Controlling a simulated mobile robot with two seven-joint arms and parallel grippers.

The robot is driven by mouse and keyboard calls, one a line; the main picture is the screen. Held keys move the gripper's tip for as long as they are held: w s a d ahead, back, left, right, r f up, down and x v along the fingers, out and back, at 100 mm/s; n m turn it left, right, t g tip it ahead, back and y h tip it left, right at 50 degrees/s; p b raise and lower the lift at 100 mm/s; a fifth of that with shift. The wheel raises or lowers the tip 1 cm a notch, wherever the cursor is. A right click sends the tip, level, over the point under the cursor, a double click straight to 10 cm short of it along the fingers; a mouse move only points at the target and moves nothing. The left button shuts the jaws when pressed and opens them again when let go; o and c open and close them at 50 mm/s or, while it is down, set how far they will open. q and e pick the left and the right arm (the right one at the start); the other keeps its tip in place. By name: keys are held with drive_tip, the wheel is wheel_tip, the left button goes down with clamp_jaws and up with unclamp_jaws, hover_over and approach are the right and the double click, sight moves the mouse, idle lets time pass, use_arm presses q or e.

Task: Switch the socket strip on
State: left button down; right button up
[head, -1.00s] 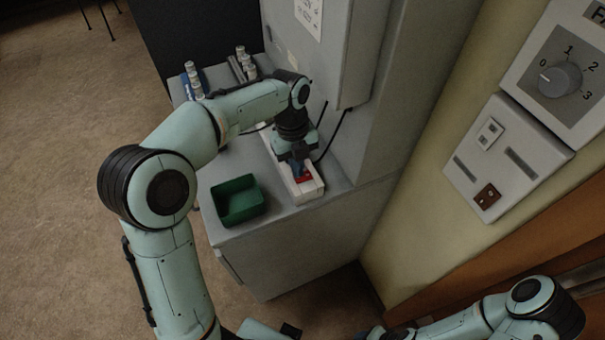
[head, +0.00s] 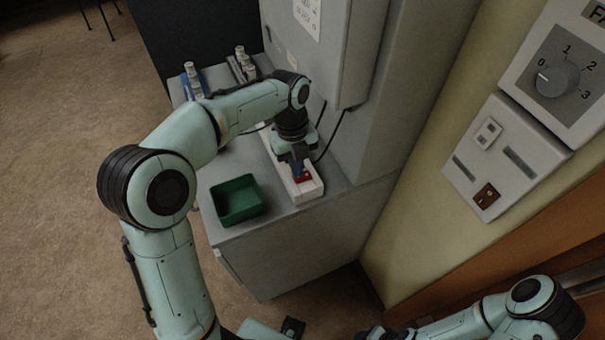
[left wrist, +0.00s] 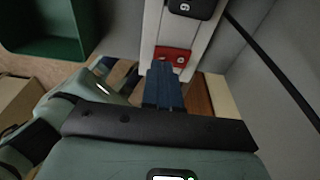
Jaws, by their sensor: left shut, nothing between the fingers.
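The white socket strip (head: 309,189) lies on the grey cabinet top against the tall grey housing. Its red rocker switch (head: 304,177) is near the strip's front end. In the left wrist view the red switch (left wrist: 174,55) shows light marks, with a dark plug or socket block (left wrist: 193,7) beyond it on the strip. My left gripper (head: 297,165) points down over the strip, shut and empty. Its blue fingertips (left wrist: 163,70) are right at the switch and hide part of it. I cannot tell whether they touch it, or which way the rocker is tilted.
An open green bin (head: 238,212) stands left of the strip. Small bottles (head: 192,80) stand at the back of the cabinet top. A black cable (head: 333,135) hangs behind the strip. A wall panel with a dial (head: 557,79) and a rocker (head: 487,195) is at the right.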

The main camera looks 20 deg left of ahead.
use_arm(q)
drive_tip(key=shift+f+b, duration=0.35)
drive_tip(key=shift+f, duration=0.5)
use_arm(e)
drive_tip(key=shift+s+f, duration=0.35)
drive_tip(key=shift+f, duration=0.1)
use_arm(q)
drive_tip(key=shift+r, duration=0.15)
use_arm(e)
drive_tip(key=shift+r, duration=0.1)
use_arm(q)
drive_tip(key=shift+r+p, duration=0.8)
drive_tip(key=shift+r, duration=0.5)
wheel_tip(320, 180, up, 4)
drive_tip(key=shift+r+p, duration=0.1)
drive_tip(key=shift+p, duration=1.05)
use_arm(e)
drive_tip(key=w+r, duration=0.5)
drive_tip(key=shift+t, duration=0.3)
use_arm(q)
drive_tip(key=shift+s, duration=0.1)
use_arm(e)
drive_tip(key=shift+s, duration=0.1)
